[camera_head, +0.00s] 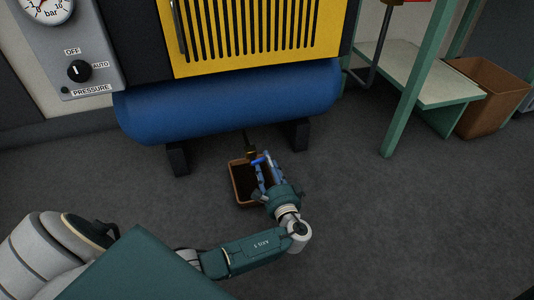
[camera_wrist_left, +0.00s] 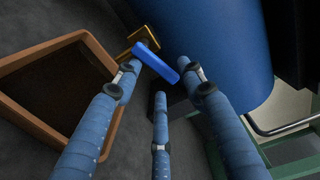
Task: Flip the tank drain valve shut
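The blue tank (camera_head: 230,103) lies horizontally under the yellow grille. A brass drain valve (camera_wrist_left: 146,38) hangs below it and carries a blue lever (camera_wrist_left: 157,63). In the head view the lever (camera_head: 259,160) shows small beside my left gripper's fingertips (camera_head: 267,165). My left gripper (camera_wrist_left: 160,75) reaches in with its three blue fingers spread. The lever lies between and just beyond the two upper fingertips. The left fingertip overlaps it in the picture; I cannot tell whether they touch. My right gripper is not in view.
A brown open tray (camera_head: 235,186) stands on the floor under the valve, beside my left gripper. Dark feet (camera_head: 177,158) support the tank. A green-framed bench (camera_head: 425,85) and a cardboard box (camera_head: 492,95) stand at right. The grey floor at right is clear.

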